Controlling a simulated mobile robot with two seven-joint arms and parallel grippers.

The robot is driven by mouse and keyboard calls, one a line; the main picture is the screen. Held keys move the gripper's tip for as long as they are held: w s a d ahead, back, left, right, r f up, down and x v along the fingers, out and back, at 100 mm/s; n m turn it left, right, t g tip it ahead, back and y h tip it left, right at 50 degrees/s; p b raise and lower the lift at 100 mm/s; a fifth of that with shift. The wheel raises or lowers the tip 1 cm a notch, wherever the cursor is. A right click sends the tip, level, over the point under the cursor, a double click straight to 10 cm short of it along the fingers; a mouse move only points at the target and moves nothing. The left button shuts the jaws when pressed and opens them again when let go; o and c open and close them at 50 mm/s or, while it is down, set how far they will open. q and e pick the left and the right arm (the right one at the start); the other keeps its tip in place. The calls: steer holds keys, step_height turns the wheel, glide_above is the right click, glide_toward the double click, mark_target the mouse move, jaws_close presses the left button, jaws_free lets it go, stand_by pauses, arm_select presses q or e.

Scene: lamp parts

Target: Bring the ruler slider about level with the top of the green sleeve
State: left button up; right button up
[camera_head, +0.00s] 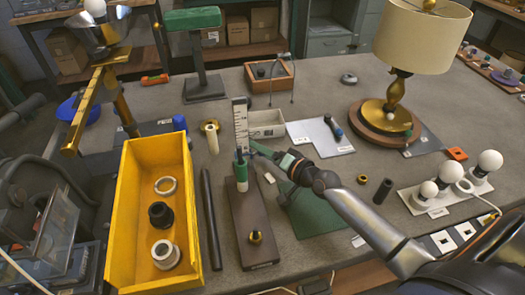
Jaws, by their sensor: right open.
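A white upright ruler (240,118) with dark marks stands behind the far end of a brown wooden base (252,220). A green sleeve (241,173) stands upright at the far end of this base, with a thin dark tip above it. My right gripper (252,148) comes in from the right, its open fingers close beside the ruler's lower part and just above the sleeve's top. I cannot make out the ruler slider apart from the fingers and the dark tip. My left gripper is not in view.
A yellow bin (127,225) with rings stands left, with a black rod (211,215) beside it. A lamp (397,95) stands at the back right, and several bulbs (450,173) sit at the right.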

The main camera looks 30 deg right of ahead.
jaws_close()
stand_by(0.5)
stand_by(0.9)
